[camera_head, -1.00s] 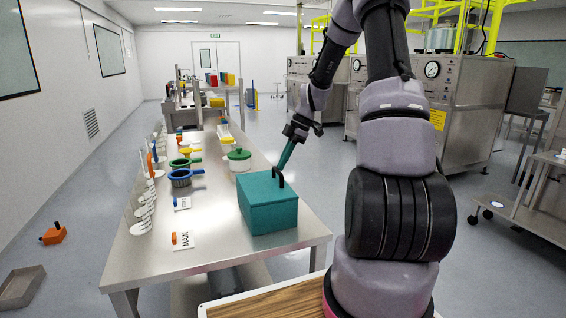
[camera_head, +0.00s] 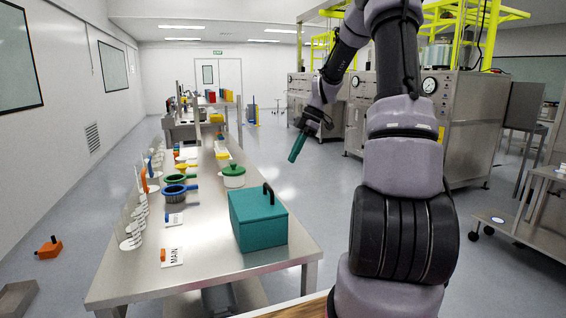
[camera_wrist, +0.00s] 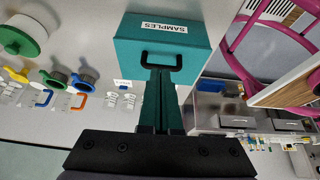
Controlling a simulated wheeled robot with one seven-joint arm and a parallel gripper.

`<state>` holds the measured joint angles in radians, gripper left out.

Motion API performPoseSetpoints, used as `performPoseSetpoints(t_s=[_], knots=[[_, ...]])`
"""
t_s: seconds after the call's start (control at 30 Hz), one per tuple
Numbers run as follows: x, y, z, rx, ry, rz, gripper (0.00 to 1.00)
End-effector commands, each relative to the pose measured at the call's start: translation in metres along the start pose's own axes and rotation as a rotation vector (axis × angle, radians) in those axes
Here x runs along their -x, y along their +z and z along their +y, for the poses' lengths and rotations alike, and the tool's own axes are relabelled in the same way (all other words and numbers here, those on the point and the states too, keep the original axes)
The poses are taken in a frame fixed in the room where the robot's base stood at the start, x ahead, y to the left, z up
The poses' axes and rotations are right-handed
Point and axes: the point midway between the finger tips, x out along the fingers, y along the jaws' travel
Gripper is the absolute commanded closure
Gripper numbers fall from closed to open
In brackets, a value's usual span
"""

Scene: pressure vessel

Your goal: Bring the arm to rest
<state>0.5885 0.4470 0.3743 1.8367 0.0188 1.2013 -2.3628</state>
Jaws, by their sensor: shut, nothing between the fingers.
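My gripper (camera_head: 293,158) hangs at the end of my arm, with teal fingers pointing down and slightly left. It is above and beyond the right edge of the steel table (camera_head: 190,262), apart from everything on it. In the wrist view the fingers (camera_wrist: 160,72) lie together with nothing between them. A teal box (camera_head: 258,232) with a black handle stands closed on the table, nearer the camera than the gripper. In the wrist view the same box (camera_wrist: 172,28) reads "SAMPLES", and the fingertips overlap its handle in the picture, though the head view shows them apart.
Steel cabinets (camera_head: 455,125) stand behind my arm, a cart (camera_head: 530,215) at right.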

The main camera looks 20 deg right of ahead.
Motion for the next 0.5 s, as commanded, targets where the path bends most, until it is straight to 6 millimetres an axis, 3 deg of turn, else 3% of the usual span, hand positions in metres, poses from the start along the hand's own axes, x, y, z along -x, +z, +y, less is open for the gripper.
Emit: performPoseSetpoints(t_s=[0.3, 0.5], knots=[[0.013, 0.008, -0.001, -0.004, 0.000, -0.003, 1.00], [0.032, -0.023, -0.019, -0.161, 0.036, -0.080, 1.00]])
